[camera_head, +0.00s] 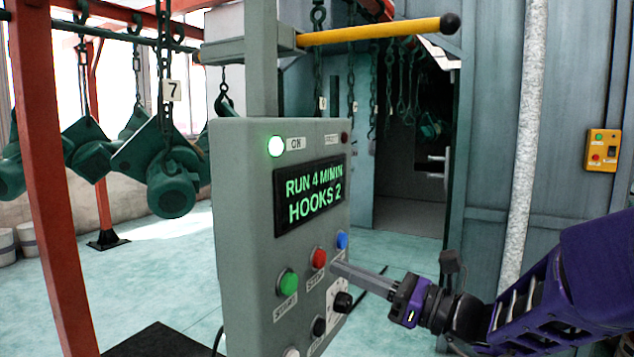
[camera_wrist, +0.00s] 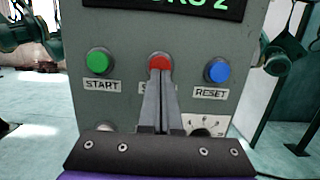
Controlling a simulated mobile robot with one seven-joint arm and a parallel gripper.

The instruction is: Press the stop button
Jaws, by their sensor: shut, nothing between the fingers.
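The grey control panel (camera_head: 240,200) stands in the middle of the head view. Its red stop button (camera_head: 319,258) sits between the green start button (camera_head: 288,283) and the blue reset button (camera_head: 342,240). In the wrist view the red button (camera_wrist: 160,63) is above my fingertips, with its lower edge partly covered and its label mostly hidden. My gripper (camera_head: 336,265) is shut and empty, its fingers pointing at the panel close to the red button. I cannot tell whether the tips touch it. The display reads "RUN 4 MIN" with blurred letters, and "HOOKS 2"; the green ON lamp (camera_head: 276,146) is lit.
A black dial (camera_head: 342,302) and a black knob (camera_head: 319,327) sit below the buttons. A yellow lever (camera_head: 380,31) sticks out above the panel. Green hoist parts (camera_head: 172,190) hang at the left by a red post (camera_head: 55,200). A yellow box (camera_head: 602,150) is on the right wall.

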